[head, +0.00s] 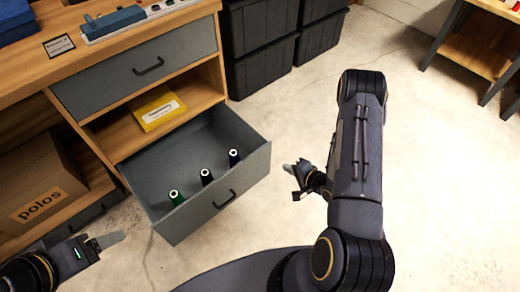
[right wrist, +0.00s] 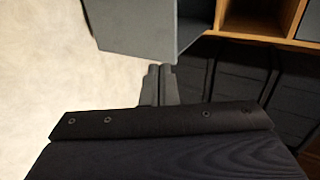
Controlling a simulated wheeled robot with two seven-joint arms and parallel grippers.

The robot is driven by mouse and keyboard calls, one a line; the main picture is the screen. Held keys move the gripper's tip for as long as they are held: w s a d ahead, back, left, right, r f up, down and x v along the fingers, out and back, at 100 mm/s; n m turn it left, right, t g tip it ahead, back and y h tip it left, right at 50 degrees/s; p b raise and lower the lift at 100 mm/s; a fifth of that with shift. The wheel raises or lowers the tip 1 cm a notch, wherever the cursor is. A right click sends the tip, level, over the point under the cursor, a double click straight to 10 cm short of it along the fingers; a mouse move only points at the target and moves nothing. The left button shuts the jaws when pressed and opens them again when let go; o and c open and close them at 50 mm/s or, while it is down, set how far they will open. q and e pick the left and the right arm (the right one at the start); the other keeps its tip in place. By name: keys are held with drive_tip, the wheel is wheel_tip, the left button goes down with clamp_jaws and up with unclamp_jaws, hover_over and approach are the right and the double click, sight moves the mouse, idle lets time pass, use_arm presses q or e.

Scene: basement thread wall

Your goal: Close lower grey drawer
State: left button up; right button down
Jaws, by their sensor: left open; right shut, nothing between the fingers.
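The lower grey drawer (head: 215,204) is pulled far out of the wooden workbench, with its dark bar handle (head: 224,199) on the front panel. It holds a green spool (head: 176,197), a black spool (head: 206,177) and a navy spool (head: 233,158), all upright. My right gripper (head: 297,178) is shut and empty, just right of the drawer's front and apart from it. In the right wrist view the shut fingers (right wrist: 160,84) point toward the grey drawer box (right wrist: 135,28). My left gripper (head: 112,239) is open and empty, left of the drawer front.
A shut upper grey drawer (head: 140,68) and a shelf with a yellow box (head: 157,109) are above. A cardboard box (head: 40,185) sits at left. Black bins (head: 262,72) stand behind. The concrete floor (head: 440,170) at right is clear.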

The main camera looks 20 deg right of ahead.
drive_tip(key=b, duration=0.3)
approach(259, 153)
wheel_tip(259, 153, down, 3)
drive_tip(key=w, duration=0.2)
drive_tip(key=w+a+b, duration=0.1)
drive_tip(key=w, duration=0.1)
drive_tip(key=shift+w+a+f, duration=0.1)
drive_tip(key=shift+a, duration=0.15)
use_arm(q)
drive_tip(key=shift+w+f, duration=0.1)
drive_tip(key=shift+f, duration=2.05)
use_arm(e)
drive_tip(key=shift+w+a, duration=0.15)
drive_tip(key=shift+w, duration=0.3)
